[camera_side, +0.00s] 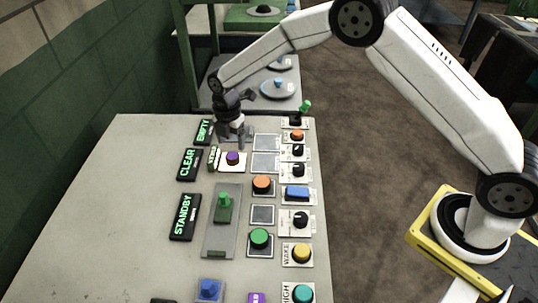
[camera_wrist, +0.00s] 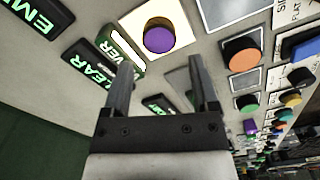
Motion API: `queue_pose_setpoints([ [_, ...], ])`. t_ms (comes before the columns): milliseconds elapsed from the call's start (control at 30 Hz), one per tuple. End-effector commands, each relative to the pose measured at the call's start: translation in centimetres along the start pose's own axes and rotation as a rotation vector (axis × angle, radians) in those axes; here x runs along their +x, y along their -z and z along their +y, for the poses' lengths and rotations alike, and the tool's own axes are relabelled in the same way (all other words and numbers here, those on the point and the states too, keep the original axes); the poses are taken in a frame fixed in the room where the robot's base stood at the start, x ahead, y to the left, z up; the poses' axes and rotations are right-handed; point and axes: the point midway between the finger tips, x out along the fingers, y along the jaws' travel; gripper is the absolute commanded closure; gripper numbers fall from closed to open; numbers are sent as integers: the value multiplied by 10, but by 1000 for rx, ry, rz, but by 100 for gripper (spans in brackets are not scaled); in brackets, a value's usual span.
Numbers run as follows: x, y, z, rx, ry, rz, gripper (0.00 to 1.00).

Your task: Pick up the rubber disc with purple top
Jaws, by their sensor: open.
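The disc with the purple top (camera_side: 232,157) sits on a white square plate on the grey panel, in the upper part of the side view. In the wrist view the purple disc (camera_wrist: 159,38) shows above the space between my fingertips, with a yellowish rim around it. My gripper (camera_side: 236,142) is just behind and above the disc in the side view. Its two fingers stand apart with nothing between them, as the wrist view (camera_wrist: 160,75) also shows. I cannot tell the exact height of the fingertips above the panel.
Lit signs, CLEAR (camera_side: 189,164) and STANDBY (camera_side: 184,217), lie left of the disc. An orange button (camera_side: 262,184), a green lever (camera_side: 224,206) and a green button (camera_side: 260,238) are nearby. Several knobs line the right edge. The panel's left side (camera_side: 110,220) is bare.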

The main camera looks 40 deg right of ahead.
Motion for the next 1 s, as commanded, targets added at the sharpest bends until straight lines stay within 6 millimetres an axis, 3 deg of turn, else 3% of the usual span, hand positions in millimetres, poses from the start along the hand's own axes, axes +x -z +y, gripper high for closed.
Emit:
queue_pose_setpoints([
  [167, 8, 0, 0, 0, 2, 0, 24],
  [567, 49, 1, 1, 0, 1, 0, 24],
  [1000, 52, 1, 1, 1, 0, -1, 24],
])
